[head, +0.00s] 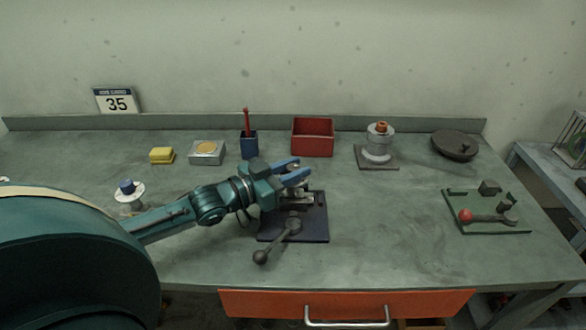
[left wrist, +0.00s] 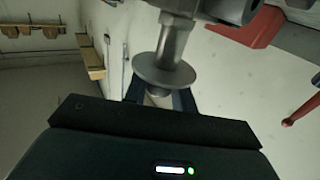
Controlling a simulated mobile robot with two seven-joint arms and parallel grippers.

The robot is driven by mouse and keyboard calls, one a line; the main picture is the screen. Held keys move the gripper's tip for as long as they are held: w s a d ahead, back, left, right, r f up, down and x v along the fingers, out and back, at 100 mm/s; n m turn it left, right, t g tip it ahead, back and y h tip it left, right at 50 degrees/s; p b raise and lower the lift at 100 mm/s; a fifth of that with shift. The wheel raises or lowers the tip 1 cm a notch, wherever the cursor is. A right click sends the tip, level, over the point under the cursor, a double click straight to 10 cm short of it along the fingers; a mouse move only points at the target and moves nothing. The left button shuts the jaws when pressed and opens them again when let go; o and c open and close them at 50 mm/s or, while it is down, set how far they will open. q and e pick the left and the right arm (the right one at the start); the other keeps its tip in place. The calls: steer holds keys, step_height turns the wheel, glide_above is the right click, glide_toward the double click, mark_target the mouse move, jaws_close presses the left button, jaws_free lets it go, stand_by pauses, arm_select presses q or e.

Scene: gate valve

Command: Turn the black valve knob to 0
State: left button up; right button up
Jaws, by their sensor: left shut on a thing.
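A grey metal valve fixture stands on a dark base plate (head: 316,234) near the middle of the bench. A lever (head: 277,241) with a black ball knob (head: 260,257) points to the front left of that plate. My left gripper (head: 297,172), with blue fingers, is over the back of the plate, apart from the ball knob. In the left wrist view, a grey stem with a round flange (left wrist: 163,75) runs down to a pale part (left wrist: 158,99) between the fingers, where the gripper is shut. The arm hides part of the fixture. No 0 mark is readable. My right gripper is out of view.
A red box (head: 313,137), a blue cup (head: 249,146) and a grey cylinder fixture (head: 378,146) stand behind. A green plate (head: 490,226) with a red-knobbed lever lies at right. Bench between the plates is clear. An orange drawer (head: 260,303) is below.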

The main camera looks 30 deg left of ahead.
arm_select(q)
steer(key=shift+c, duration=1.1)
